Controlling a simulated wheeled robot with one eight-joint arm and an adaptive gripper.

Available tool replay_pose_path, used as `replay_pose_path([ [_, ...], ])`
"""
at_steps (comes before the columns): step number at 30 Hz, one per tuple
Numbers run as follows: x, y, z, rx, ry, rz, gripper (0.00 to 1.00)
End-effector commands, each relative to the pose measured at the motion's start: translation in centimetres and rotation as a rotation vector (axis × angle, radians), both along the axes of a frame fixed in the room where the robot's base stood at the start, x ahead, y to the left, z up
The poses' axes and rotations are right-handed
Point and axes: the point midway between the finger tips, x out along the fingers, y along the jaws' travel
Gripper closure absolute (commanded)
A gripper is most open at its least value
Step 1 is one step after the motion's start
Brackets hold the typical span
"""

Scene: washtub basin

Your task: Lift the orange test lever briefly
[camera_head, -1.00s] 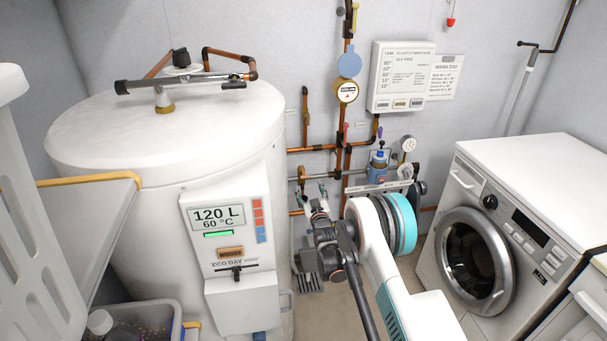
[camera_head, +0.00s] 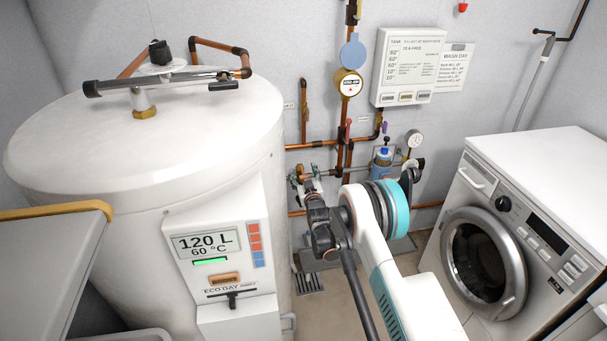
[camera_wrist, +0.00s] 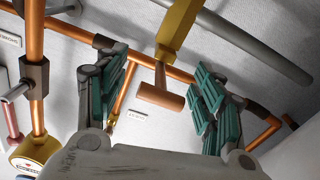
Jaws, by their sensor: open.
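An orange-brown T-shaped lever (camera_wrist: 162,94), which looks like the test lever, hangs from a brass fitting (camera_wrist: 180,30) in the wrist view. My gripper (camera_wrist: 165,82) is open, with its teal-padded fingers on either side of the lever. A gap shows on both sides, and I see no contact. In the head view my gripper (camera_head: 306,181) is at the pipework between the white tank (camera_head: 140,180) and the washing machine.
Copper pipes (camera_wrist: 75,32) run close around the fingers, and a grey pipe (camera_wrist: 245,42) passes above right. The washing machine (camera_head: 515,230) stands to the right. A grey shelf (camera_head: 45,265) is at lower left.

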Motion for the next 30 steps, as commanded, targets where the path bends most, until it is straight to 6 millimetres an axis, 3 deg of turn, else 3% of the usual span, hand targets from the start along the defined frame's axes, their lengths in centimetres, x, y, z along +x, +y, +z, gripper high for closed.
replay_pose_path([
  [1,0.0,0.0,0.0,0.000,0.000,0.000,0.51],
  [6,0.0,0.0,0.0,0.000,0.000,0.000,0.90],
  [8,0.0,0.0,0.0,0.000,0.000,0.000,1.00],
  [24,0.0,-0.1,0.1,0.002,0.002,0.000,1.00],
  [30,-1.3,0.2,0.4,-0.010,0.036,0.004,1.00],
])
